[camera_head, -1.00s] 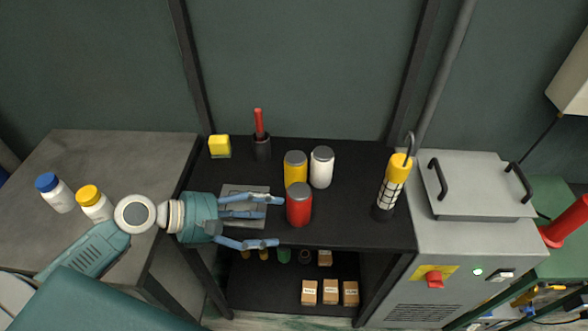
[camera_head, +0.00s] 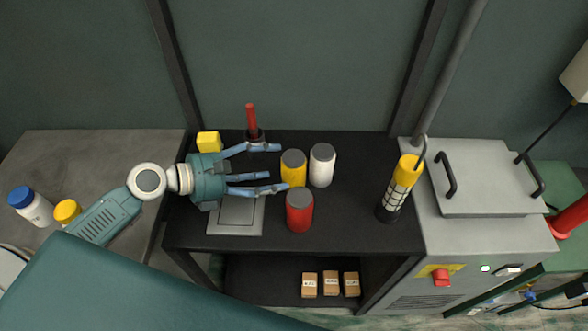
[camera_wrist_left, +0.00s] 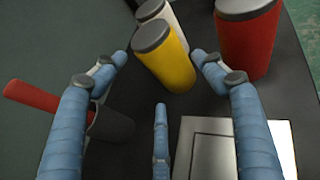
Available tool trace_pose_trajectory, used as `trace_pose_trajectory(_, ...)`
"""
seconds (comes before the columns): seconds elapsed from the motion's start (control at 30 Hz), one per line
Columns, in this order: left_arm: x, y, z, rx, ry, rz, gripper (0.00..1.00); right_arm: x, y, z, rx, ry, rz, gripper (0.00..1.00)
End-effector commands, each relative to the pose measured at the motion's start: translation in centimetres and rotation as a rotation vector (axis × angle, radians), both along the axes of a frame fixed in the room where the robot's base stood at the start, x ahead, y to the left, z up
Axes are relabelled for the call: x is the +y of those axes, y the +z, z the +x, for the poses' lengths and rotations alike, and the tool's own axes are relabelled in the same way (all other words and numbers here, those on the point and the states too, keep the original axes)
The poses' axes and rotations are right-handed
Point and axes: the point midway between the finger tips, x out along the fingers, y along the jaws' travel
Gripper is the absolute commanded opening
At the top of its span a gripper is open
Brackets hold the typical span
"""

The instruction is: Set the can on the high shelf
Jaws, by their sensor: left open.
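Three cans with grey lids stand upright on the black top of the shelf unit (camera_head: 340,225): a yellow can (camera_head: 293,170), a white can (camera_head: 322,166) behind and right of it, and a red can (camera_head: 299,212) in front. My left gripper (camera_head: 276,168) is open and empty, its blue fingers pointing right at the yellow can. In the left wrist view the yellow can (camera_wrist_left: 165,57) stands just beyond and between the two outer fingertips. The red can (camera_wrist_left: 246,42) is to its right there; the white can (camera_wrist_left: 176,20) is partly hidden behind it. My right gripper is out of view.
A grey plate (camera_head: 236,217) lies below the left gripper. A yellow block (camera_head: 208,142) and a dark cup with a red-handled tool (camera_head: 252,118) are behind it. A yellow caged lamp (camera_head: 400,188) stands right. Small boxes (camera_head: 330,284) sit on the lower shelf.

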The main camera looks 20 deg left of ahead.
Motion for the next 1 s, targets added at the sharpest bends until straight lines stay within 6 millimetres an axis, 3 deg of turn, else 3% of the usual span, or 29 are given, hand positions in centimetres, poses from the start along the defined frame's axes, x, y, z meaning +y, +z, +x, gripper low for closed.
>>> trace_pose_trajectory(0.43,-3.6,-1.4,3.2,-0.002,0.001,-0.001,0.70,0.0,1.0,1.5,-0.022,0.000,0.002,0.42)
trace_pose_trajectory(0.77,-4.1,-1.9,3.6,-0.001,-0.001,0.002,0.70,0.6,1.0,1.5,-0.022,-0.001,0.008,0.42)
trace_pose_trajectory(1.0,-4.1,-1.8,3.6,-0.002,0.000,0.001,0.25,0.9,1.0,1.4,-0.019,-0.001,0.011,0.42)
